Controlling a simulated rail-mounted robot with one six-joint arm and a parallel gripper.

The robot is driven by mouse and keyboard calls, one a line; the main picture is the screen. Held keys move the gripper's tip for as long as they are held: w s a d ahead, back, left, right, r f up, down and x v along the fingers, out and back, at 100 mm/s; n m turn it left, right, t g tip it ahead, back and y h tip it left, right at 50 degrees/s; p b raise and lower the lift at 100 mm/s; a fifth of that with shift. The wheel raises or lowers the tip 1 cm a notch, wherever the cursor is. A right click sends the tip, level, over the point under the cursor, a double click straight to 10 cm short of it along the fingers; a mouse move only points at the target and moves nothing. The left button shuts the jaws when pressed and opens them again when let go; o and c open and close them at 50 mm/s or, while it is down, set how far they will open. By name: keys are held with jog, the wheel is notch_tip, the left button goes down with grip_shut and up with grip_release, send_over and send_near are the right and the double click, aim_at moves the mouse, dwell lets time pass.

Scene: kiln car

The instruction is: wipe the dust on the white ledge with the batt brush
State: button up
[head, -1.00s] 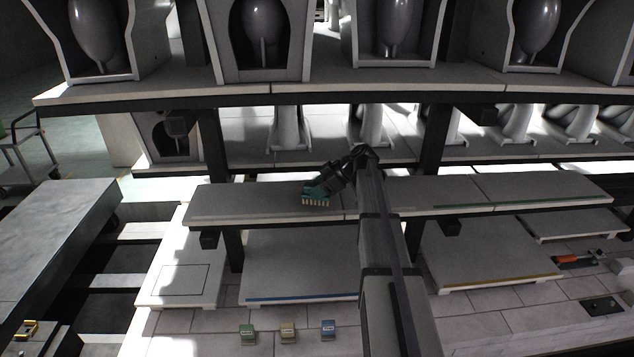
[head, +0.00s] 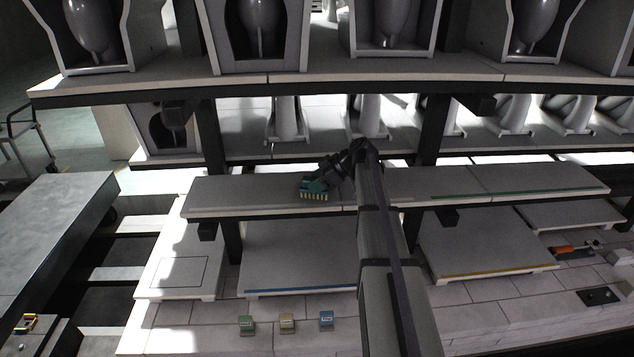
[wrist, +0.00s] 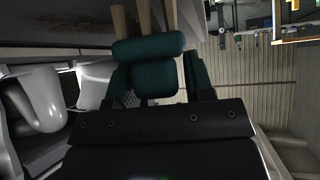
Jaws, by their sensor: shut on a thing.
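The batt brush (head: 312,185) has a teal body and pale bristles pointing down. It is at the left section of the middle ledge (head: 235,195), a pale grey-white slab with no coloured edge strip there. The bristles look at or just above its surface; I cannot tell if they touch. My gripper (head: 322,177) is shut on the brush, reaching in from the right. I cannot make out dust on the ledge.
An upper shelf (head: 270,78) with grey ware overhangs the middle ledge. Dark posts (head: 210,140) stand behind it. Lower slabs have a blue strip (head: 300,290) and a yellow strip (head: 500,270). Three small blocks (head: 287,322) sit in front. The ledge left of the brush is clear.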

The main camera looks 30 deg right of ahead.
jog(key=shift+f+b, duration=0.75)
jog(key=shift+f, duration=0.05)
dwell(0.7)
jog(key=shift+w, duration=0.1)
jog(key=shift+w+d, duration=0.25)
jog(key=shift+w, duration=0.4)
jog(key=shift+w+d, duration=0.3)
jog(key=shift+w, duration=0.3)
jog(key=shift+w+d, duration=0.25)
jog(key=shift+w, duration=0.4)
jog(key=shift+w, duration=0.1)
jog(key=shift+w+d, duration=0.25)
jog(key=shift+w, duration=0.4)
jog(key=shift+w+d, duration=0.3)
jog(key=shift+w, duration=0.35)
jog(key=shift+w+d, duration=0.25)
jog(key=shift+w, duration=0.4)
jog(key=shift+w, duration=0.1)
jog(key=shift+w+d, duration=0.3)
jog(key=shift+w, duration=0.35)
jog(key=shift+w+d, duration=0.25)
jog(key=shift+w, duration=0.4)
jog(key=shift+w+d, duration=0.3)
jog(key=shift+w, duration=0.35)
jog(key=shift+s, duration=0.15)
